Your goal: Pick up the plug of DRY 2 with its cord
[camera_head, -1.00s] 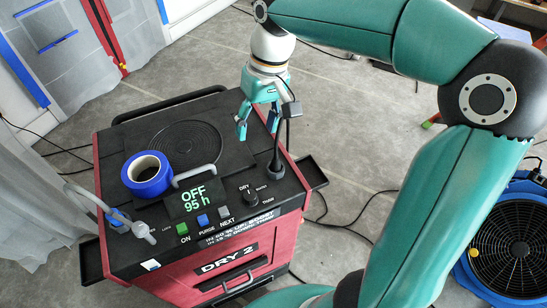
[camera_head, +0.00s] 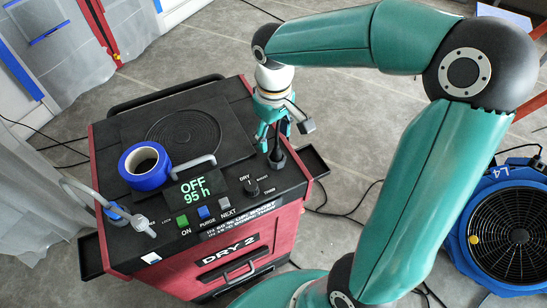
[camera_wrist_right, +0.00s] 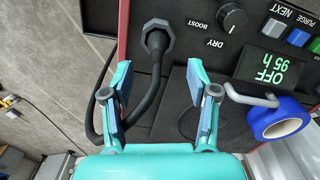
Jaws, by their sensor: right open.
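DRY 2 (camera_head: 215,262) is a red and black cabinet at the left of the head view. Its black plug (camera_head: 277,159) stands upright at the right rear of the control panel; in the right wrist view the plug (camera_wrist_right: 157,38) sits at the top. A thick black cord (camera_wrist_right: 150,98) runs from it, between my fingers in that picture, then loops left. My right gripper (camera_head: 274,137) is open, just above and behind the plug. In the wrist view its fingers (camera_wrist_right: 158,88) stand apart on either side of the cord, with no clear contact. My left gripper is out of view.
A blue tape roll (camera_head: 146,165) lies on the cabinet top, beside the display (camera_head: 195,190) reading OFF 95 h. The mode knob (camera_head: 250,186) is close to the plug. A blue fan (camera_head: 508,235) stands on the floor at right. Cables cross the floor.

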